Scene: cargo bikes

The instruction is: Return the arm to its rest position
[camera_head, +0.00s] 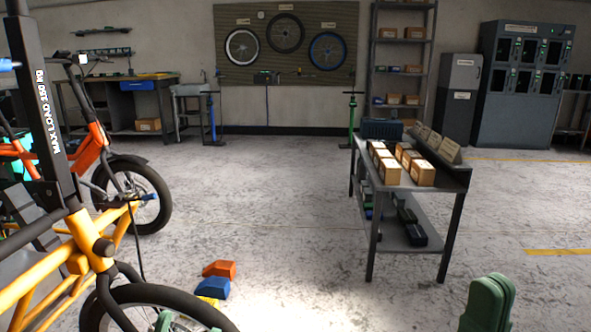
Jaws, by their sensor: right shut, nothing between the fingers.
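My right gripper (493,285) shows at the lower right edge as two rounded green fingers pressed together. It is shut and empty, over bare floor in the picture, right of and nearer than the metal table. A small green part (164,321) shows at the bottom edge by the front wheel of the yellow cargo bike (90,243). It may be my left gripper, but too little shows to tell its state. The rest of both arms is out of the picture.
A metal table (455,212) with cartons (422,172) stands right of centre. Orange and blue blocks (216,288) lie on the floor beside the yellow bike's front wheel (135,295). An orange bike (95,140) stands behind on the left. The middle floor is clear.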

